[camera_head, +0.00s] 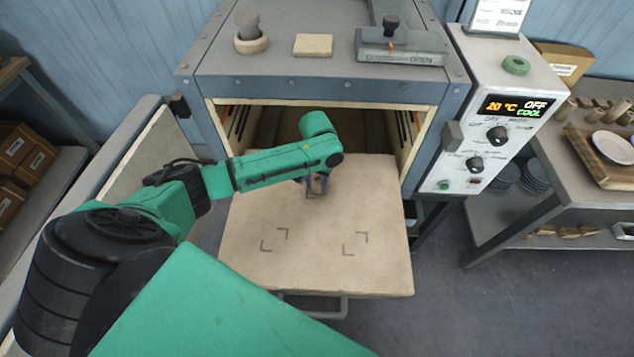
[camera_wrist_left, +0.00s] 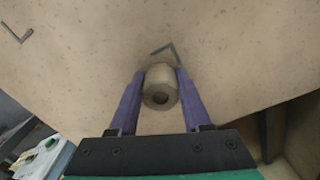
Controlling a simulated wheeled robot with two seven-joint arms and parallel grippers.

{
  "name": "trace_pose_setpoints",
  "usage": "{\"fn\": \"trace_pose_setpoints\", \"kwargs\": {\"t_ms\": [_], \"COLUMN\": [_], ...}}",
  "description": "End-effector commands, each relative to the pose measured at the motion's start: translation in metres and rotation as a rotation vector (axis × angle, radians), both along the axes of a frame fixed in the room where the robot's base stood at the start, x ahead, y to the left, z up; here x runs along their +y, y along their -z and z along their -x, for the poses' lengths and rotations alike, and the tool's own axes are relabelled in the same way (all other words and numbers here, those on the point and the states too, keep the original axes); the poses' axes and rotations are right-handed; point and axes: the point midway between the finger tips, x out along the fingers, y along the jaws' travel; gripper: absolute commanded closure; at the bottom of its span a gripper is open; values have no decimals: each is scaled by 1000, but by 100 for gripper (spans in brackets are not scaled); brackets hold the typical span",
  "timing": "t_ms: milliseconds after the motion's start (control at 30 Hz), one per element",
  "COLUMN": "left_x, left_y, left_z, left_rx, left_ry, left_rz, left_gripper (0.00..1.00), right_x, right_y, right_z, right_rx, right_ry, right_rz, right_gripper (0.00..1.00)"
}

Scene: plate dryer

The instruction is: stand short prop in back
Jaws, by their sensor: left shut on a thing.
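My left gripper (camera_head: 317,186) is over the back part of the pulled-out tan kiln shelf (camera_head: 330,268), near the kiln mouth. In the left wrist view its two purple fingers (camera_wrist_left: 161,76) are shut on the short prop (camera_wrist_left: 160,88), a small tan cylinder with a hole in its end. The prop's holed end faces the wrist camera. A dark corner mark (camera_wrist_left: 166,50) shows on the shelf just beyond the prop. I cannot tell whether the prop touches the shelf. In the head view my arm and fingers mostly hide it. My right gripper is not in view.
Two pairs of corner marks lie on the bare front of the shelf (camera_head: 274,240). The kiln body (camera_head: 320,88) rises behind, its open door (camera_head: 147,160) at left. A control box (camera_head: 490,130) and a side table with plates (camera_head: 612,146) stand at right.

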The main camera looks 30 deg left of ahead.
Motion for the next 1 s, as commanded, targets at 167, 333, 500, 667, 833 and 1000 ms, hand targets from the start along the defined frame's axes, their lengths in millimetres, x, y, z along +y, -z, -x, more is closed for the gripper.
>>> {"fn": "trace_pose_setpoints", "kwargs": {"t_ms": [167,333,500,667,833,1000], "left_x": [0,0,0,0,-1,-1], "left_y": [0,1,1,-6,-43,-90], "left_z": [0,0,0,-1,-2,-1], "left_rx": [-1,0,0,-2,-5,-5], "left_ry": [0,0,0,0,1,1], "left_rz": [1,1,1,2,3,3], "left_gripper": [100,22,22,22,22,22], "right_x": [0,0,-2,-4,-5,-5], "right_y": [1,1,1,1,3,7], "right_z": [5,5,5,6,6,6], "right_rx": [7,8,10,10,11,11], "right_ry": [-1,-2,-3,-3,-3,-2], "right_rz": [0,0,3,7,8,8], "right_gripper": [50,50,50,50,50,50]}}
